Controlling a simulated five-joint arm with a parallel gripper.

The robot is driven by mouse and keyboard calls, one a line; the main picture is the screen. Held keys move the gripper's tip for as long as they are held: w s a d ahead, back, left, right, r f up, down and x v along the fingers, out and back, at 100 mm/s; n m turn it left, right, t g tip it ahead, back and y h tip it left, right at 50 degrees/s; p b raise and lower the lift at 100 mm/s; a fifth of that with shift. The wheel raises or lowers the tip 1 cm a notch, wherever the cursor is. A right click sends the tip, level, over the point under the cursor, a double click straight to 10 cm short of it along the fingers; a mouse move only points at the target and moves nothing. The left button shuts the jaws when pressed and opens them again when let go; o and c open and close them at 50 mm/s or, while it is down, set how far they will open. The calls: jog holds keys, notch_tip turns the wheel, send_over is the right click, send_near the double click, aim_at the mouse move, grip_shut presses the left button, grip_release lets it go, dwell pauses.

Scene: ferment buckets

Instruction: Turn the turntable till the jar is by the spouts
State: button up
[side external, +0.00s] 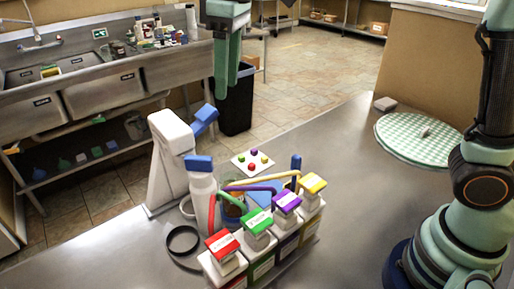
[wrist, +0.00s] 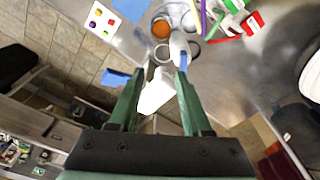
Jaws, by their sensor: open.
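Several coloured spouts, among them a purple one (side external: 252,188), arch back from the row of buckets (side external: 262,262) on the steel table. A jar (side external: 232,211) stands behind them, partly hidden; its round orange top (wrist: 161,28) shows in the wrist view. A blue flat surface (side external: 259,195) shows near the jar; I cannot tell for certain whether it is the turntable. My gripper (side external: 227,96) is open and empty, high above the back of the table, apart from everything. In the wrist view its fingers (wrist: 160,75) point toward the white stand and bottle.
A white stand (side external: 172,160) with a blue block on its arm and a blue-capped white bottle (side external: 202,190) stand left of the jar. A black ring (side external: 183,241) lies in front. A card with coloured buttons (side external: 252,163) lies behind. A green-checked disc (side external: 419,140) sits right; the middle right table is clear.

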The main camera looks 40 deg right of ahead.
jog(key=n, duration=0.2)
send_over(198, 157)
jog(key=f, duration=0.1)
jog(key=g, duration=0.1)
jog(key=shift+h, duration=0.3)
notch_tip(198, 157, down, 12)
jog(key=shift+f, duration=0.1)
grip_shut()
dwell(1.2)
